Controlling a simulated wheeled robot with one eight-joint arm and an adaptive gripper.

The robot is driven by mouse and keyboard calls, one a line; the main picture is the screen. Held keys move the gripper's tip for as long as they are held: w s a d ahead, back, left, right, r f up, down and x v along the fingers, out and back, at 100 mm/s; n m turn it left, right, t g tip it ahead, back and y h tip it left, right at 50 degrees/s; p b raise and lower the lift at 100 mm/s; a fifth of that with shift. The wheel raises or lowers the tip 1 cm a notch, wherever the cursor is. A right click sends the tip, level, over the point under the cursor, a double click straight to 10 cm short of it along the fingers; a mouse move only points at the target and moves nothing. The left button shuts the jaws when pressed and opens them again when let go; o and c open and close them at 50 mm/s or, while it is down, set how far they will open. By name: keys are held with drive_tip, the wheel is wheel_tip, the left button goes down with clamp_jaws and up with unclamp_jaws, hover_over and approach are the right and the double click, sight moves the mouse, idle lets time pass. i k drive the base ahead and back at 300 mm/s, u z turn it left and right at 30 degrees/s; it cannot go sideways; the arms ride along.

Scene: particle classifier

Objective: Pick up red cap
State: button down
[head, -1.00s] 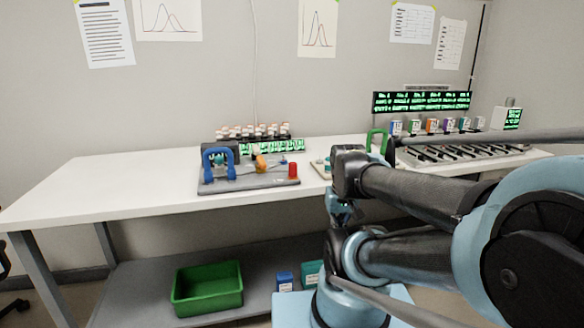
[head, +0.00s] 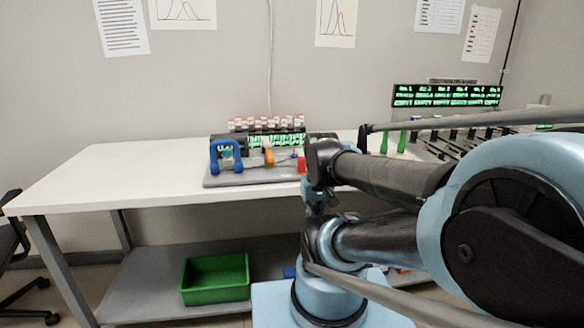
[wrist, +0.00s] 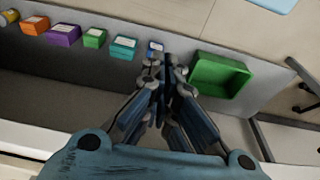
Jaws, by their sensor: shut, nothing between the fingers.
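The red cap (head: 301,164) stands at the right end of the grey device base (head: 250,178) on the white bench. My arm partly hides it in the head view. It does not show in the wrist view. My gripper (wrist: 163,62) is shut and empty in the wrist view. It points down past the bench edge toward the lower shelf, apart from the cap. In the head view my arm hides the gripper's fingertips.
The white bench top (head: 130,170) is clear to the left. A blue handle (head: 226,155) and an orange part (head: 268,157) stand on the device. A green bin (head: 215,278) and several coloured boxes, one purple (wrist: 63,35), sit on the lower shelf.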

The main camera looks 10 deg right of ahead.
sight(301, 167)
drive_tip(key=k, duration=0.85)
drive_tip(key=z, duration=0.55)
